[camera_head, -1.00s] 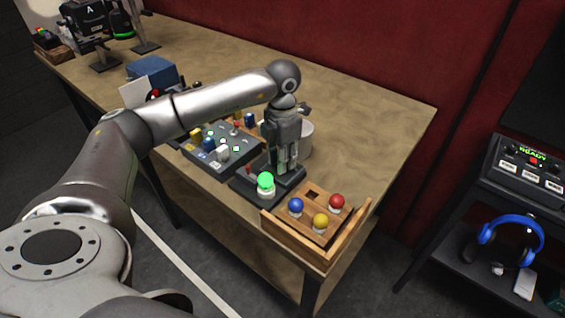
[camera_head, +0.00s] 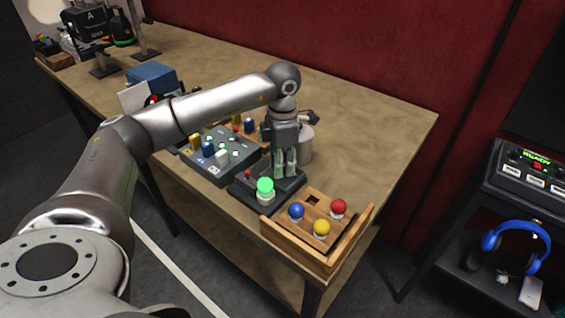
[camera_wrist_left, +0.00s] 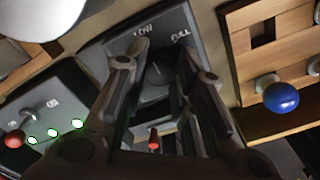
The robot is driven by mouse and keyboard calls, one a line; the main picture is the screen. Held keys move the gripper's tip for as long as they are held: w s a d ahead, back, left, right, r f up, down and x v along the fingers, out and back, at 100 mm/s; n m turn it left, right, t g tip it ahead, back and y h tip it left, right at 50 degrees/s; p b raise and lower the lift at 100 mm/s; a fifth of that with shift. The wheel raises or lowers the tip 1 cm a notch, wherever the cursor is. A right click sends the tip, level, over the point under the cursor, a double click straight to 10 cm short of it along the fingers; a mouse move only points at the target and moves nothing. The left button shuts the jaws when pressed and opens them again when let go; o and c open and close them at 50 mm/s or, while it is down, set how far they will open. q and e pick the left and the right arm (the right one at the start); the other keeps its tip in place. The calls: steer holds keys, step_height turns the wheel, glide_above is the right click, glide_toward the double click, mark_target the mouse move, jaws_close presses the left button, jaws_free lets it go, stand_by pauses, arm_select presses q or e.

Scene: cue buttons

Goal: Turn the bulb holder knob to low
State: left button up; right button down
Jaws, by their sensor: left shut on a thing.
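The bulb holder (camera_head: 240,188) is a dark box near the front edge of the table, with a green lit bulb (camera_head: 265,189) standing on it. My left gripper (camera_head: 285,172) points down onto the holder. In the left wrist view its fingers (camera_wrist_left: 160,85) are shut on the dark knob (camera_wrist_left: 155,92), one on each side. The labels LOW and FULL show on the holder's face (camera_wrist_left: 160,32) beyond the fingertips. The fingers and shadow partly hide the knob, and I cannot read its setting. My right gripper is not in view.
A wooden tray (camera_head: 290,248) with blue, yellow and red bulbs stands in front of the holder. A grey button panel (camera_head: 231,168) with lit green marks lies to the left. A pale cylinder (camera_head: 306,143) stands close behind the gripper. The table's right part is clear.

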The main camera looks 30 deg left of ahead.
arm_select(q)
steer(key=o, duration=1.1)
steer(key=shift+c, duration=0.2)
step_height(320, 180, up, 12)
steer(key=shift+r, duration=0.1)
